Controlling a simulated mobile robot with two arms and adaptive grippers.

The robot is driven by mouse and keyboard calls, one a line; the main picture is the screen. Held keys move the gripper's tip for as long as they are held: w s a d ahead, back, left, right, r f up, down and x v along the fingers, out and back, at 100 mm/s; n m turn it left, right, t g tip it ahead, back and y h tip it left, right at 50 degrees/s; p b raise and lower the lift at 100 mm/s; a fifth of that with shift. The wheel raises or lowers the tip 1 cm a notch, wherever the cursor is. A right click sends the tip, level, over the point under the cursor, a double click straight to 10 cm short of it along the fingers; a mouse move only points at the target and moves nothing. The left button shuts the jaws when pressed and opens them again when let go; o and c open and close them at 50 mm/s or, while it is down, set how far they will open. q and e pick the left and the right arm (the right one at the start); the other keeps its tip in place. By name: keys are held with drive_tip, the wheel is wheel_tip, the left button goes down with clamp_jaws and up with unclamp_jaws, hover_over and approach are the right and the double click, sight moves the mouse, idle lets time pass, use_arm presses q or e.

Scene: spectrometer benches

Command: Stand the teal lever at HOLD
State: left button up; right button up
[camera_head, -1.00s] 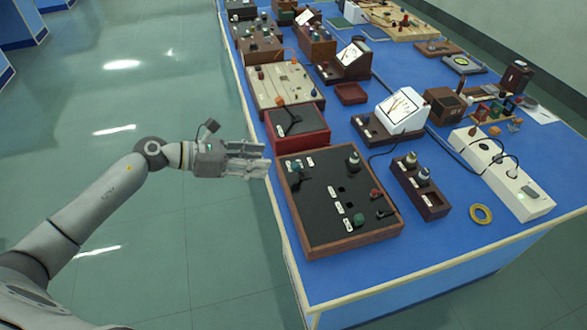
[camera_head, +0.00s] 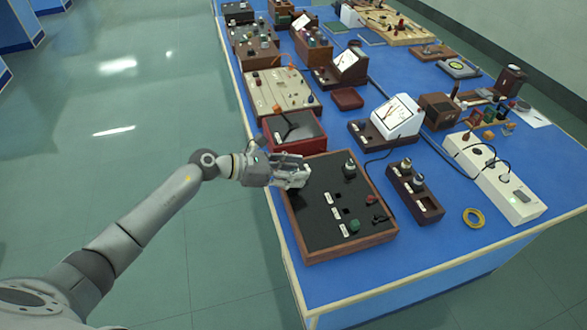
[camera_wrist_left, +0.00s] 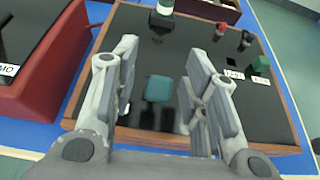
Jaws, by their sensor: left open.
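The teal lever (camera_wrist_left: 159,88) shows in the left wrist view as a teal block-shaped handle on the black panel (camera_wrist_left: 150,60) of a wooden-framed box. The same box (camera_head: 314,222) is at the table's near left in the head view, where my gripper hides the lever. My left gripper (camera_head: 305,178) is open over the box's left edge. In the left wrist view its fingers (camera_wrist_left: 163,55) lie on either side of the lever, with gaps visible. White labels beside the lever are partly hidden by the fingers, and I cannot read them. My right gripper is not in view.
The panel also carries a silver-and-dark knob (camera_head: 349,166), a green knob (camera_head: 355,225), a red knob (camera_head: 369,199) and a black lever (camera_head: 379,217). A red box (camera_head: 296,145) stands just behind. A dark two-knob block (camera_head: 427,205) is to the right.

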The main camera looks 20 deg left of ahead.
use_arm(q)
drive_tip(key=shift+c, duration=0.3)
clamp_jaws()
drive_tip(key=shift+r+p, duration=0.15)
drive_tip(key=shift+p, duration=0.15)
drive_tip(key=d+g+y+p, duration=0.1)
drive_tip(key=p, duration=0.2)
drive_tip(key=w+r+g+y+p, duration=0.1)
drive_tip(key=y+p, duration=0.1)
drive_tip(key=p, duration=0.2)
drive_tip(key=shift+w+d, duration=0.1)
drive_tip(key=shift+d, duration=0.3)
drive_tip(key=shift+w+d+y+p, duration=0.1)
drive_tip(key=shift+d+y+p, duration=0.15)
drive_tip(key=shift+p, duration=0.2)
drive_tip(key=shift+w+d+f+g+y+p, duration=0.15)
drive_tip(key=shift+f+g+y+p, duration=0.2)
drive_tip(key=shift+f+g+y, duration=0.25)
drive_tip(key=shift+r, duration=0.15)
drive_tip(key=shift+o, duration=0.3)
unclamp_jaws()
